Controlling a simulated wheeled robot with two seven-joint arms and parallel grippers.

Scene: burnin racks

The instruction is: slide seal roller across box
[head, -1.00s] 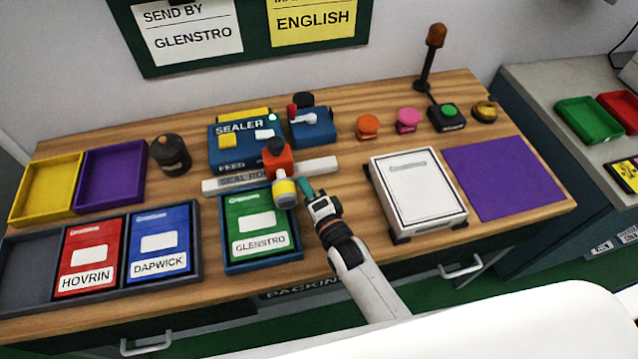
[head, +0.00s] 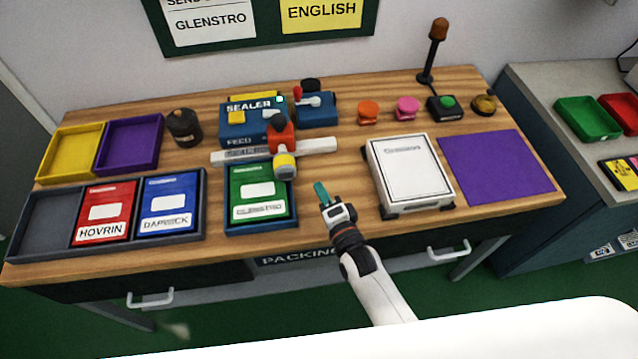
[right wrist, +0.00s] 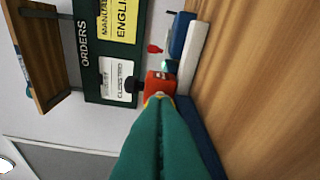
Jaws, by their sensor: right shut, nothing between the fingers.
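The seal roller (head: 282,145) has a red body and a yellow-banded, pale round end. It sits on a light rail (head: 318,146) in front of the blue sealer (head: 240,124), near the rail's middle. The white box (head: 411,172) stands right of my right gripper. My right gripper (head: 321,193) is shut and empty over the bare table, right of the green GLENSTRO manual (head: 258,192) and apart from the roller. In the right wrist view its green fingers (right wrist: 160,118) are together, with the red roller body (right wrist: 158,82) beyond their tips. My left gripper is not in view.
Red (head: 104,212) and blue (head: 168,203) manuals lie in a dark tray at the left. Yellow (head: 70,153) and purple (head: 130,146) trays stand behind. A purple mat (head: 496,168) lies right of the box. Orange (head: 368,112) and pink (head: 407,108) buttons stand at the back.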

